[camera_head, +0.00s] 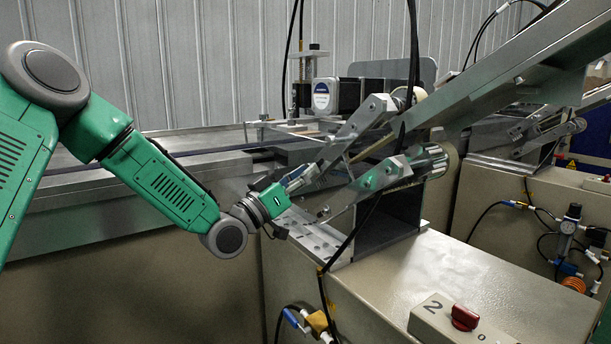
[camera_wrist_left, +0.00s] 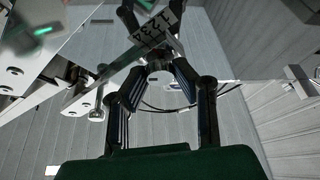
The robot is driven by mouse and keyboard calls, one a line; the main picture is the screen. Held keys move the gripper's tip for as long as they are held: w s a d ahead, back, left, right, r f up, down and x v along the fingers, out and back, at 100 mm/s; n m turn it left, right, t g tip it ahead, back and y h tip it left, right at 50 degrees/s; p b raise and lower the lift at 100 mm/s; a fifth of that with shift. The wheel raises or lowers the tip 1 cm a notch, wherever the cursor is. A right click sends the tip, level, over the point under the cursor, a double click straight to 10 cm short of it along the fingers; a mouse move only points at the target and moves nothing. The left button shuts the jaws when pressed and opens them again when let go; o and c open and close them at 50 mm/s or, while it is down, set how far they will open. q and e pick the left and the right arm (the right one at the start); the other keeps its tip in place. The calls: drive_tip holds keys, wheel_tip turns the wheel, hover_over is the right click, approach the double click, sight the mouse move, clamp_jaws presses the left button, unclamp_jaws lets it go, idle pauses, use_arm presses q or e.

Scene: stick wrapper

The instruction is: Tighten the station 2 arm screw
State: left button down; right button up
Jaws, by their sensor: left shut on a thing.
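The station 2 machine's metal arm assembly (camera_head: 385,178) stands on the cabinet in the head view, with bolts and pivots along its bars. My left gripper (camera_head: 308,177) reaches it from the left and is shut at its near end. In the left wrist view, my left gripper's fingers (camera_wrist_left: 154,28) close around a flat metal piece (camera_wrist_left: 150,38) with dark lettering. The fingers partly cover this piece. A small screw-like metal part (camera_wrist_left: 98,114) hangs beside the bar, left of the fingers. I cannot tell which fastener is the arm screw. My right gripper is not in view.
A control box (camera_head: 430,318) marked 2, with a red knob (camera_head: 465,317), sits on the beige cabinet (camera_head: 490,270). A black cable (camera_head: 350,238) hangs close to the gripper. The conveyor rail (camera_head: 110,170) runs behind my arm. A sloping metal chute (camera_head: 500,75) is at upper right.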

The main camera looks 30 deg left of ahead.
use_arm(q)
drive_tip(key=shift+f, duration=0.35)
drive_tip(key=c, duration=1.3)
unclamp_jaws()
drive_tip(key=shift+c, duration=0.2)
drive_tip(key=shift+o, duration=0.2)
drive_tip(key=shift+w+a, duration=0.1)
drive_tip(key=shift+r, duration=0.1)
drive_tip(key=v, duration=1.2)
